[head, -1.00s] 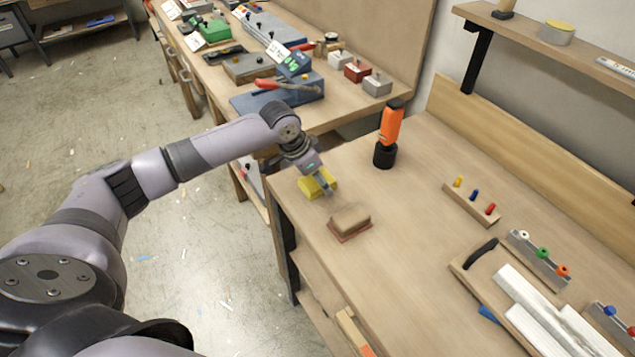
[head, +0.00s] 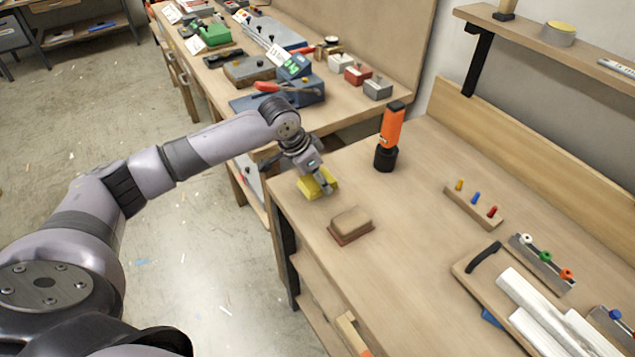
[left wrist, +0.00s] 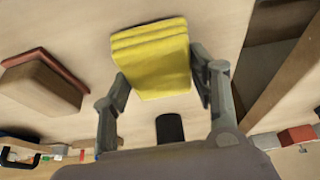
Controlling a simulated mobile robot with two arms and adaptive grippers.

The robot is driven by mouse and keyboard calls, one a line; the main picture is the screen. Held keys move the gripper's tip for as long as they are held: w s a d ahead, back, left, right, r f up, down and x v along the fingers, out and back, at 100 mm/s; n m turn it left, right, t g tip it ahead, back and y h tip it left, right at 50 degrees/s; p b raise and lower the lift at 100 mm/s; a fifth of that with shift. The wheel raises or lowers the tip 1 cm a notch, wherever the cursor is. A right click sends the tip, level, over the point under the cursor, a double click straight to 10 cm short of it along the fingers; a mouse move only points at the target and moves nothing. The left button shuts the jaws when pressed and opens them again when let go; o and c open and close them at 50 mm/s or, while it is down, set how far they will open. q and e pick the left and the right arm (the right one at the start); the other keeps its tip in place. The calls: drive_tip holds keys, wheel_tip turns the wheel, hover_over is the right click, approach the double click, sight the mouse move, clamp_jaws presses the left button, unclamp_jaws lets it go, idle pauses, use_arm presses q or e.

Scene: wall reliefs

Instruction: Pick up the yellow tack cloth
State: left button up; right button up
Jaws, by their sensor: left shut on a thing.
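The yellow tack cloth (head: 313,189) is a small folded stack at the left corner of the near workbench. My left gripper (head: 319,182) comes down on it from above, with its fingers on either side of it. In the left wrist view the folded cloth (left wrist: 152,58) sits between the two fingers of my left gripper (left wrist: 160,88), which are shut on it. I cannot tell whether the cloth is clear of the bench top. My right gripper is not in view.
A tan sanding block (head: 351,224) on a reddish base lies just right of the cloth. An orange and black upright tool (head: 389,135) stands behind. A peg rack (head: 473,207) and a tray with white rolls (head: 545,310) are farther right. The bench middle is clear.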

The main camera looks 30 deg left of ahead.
use_arm(q)
wheel_tip(320, 180, up, 19)
drive_tip(key=shift+r+b, duration=0.2)
drive_tip(key=shift+b, duration=0.1)
drive_tip(key=o, duration=0.6)
drive_tip(key=shift+c, duration=0.2)
drive_tip(key=shift+d, duration=0.1)
drive_tip(key=c, duration=0.5)
